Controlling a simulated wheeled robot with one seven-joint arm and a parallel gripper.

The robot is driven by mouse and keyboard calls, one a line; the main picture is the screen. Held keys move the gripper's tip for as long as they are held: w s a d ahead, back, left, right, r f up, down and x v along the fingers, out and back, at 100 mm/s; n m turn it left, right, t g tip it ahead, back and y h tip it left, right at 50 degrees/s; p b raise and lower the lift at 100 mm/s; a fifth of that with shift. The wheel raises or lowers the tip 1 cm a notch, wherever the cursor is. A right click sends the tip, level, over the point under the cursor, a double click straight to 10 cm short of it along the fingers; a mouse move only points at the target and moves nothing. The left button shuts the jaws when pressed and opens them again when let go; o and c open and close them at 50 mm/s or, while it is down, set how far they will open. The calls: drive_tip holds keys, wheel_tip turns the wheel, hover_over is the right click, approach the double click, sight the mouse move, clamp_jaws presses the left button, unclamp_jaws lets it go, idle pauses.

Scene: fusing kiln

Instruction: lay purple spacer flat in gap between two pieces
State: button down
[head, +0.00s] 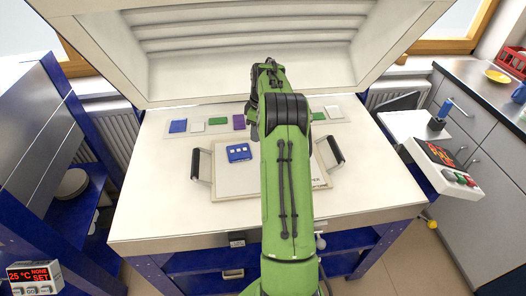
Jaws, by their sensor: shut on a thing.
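A purple spacer (239,122) shows on the back strip of coloured pieces, just left of my arm. My gripper (253,131) is mostly hidden behind my green arm; only a grey part shows close beside the purple piece. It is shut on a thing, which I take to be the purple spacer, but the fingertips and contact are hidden. A second piece and the gap are hidden behind my arm.
The board has dark handles at left (196,164) and right (336,150). The strip (206,132) also bears blue, white and green pieces. The raised kiln lid (240,45) stands behind. A control box (441,165) is at right. The white table front (160,215) is clear.

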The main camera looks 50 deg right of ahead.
sight(257, 159)
drive_tip(key=f, duration=0.3)
drive_tip(key=f+b, duration=0.1)
drive_tip(key=f, duration=0.2)
drive_tip(key=f+b, duration=0.1)
drive_tip(key=f, duration=0.2)
drive_tip(key=shift+s+a+f, duration=0.2)
drive_tip(key=shift+s, duration=0.05)
drive_tip(key=shift+f, duration=0.15)
drive_tip(key=c, duration=0.9)
unclamp_jaws()
